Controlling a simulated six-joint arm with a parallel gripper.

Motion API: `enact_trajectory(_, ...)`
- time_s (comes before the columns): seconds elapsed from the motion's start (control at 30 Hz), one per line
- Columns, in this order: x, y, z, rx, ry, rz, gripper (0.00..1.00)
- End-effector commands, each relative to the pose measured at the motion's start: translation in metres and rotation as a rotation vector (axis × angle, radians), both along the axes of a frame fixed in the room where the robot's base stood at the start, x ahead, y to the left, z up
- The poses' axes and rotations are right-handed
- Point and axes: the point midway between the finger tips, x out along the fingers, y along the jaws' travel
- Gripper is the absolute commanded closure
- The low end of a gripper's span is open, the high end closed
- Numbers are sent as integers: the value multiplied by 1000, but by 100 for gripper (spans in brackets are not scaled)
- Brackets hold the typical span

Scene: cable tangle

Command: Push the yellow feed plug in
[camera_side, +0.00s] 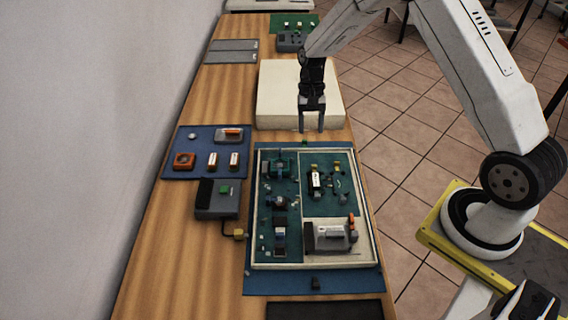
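The yellow feed plug (239,233) is small in the side view. It lies at the left edge of the cream-framed board (252,205), at the end of a dark cable from a grey box with a green button (214,204). I cannot tell whether it is seated in a socket. My gripper (311,124) points down, beyond the board's far edge and in front of the cream block. Its two fingers are apart with nothing visible between them. It is well away from the plug.
The board holds several small parts and a grey device with an orange piece (330,236). A blue mat (178,167) with small parts lies to the left. A thick cream block (278,95) stands behind. Bare wood (180,265) is free at the front left.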

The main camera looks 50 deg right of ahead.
Motion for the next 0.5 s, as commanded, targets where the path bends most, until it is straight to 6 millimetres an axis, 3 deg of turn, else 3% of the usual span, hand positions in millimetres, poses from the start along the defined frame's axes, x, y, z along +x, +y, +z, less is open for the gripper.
enact_trajectory(0.17,5,40,-5,-13,-48,180,41)
enact_trajectory(0.5,1,153,-19,-26,-192,717,41)
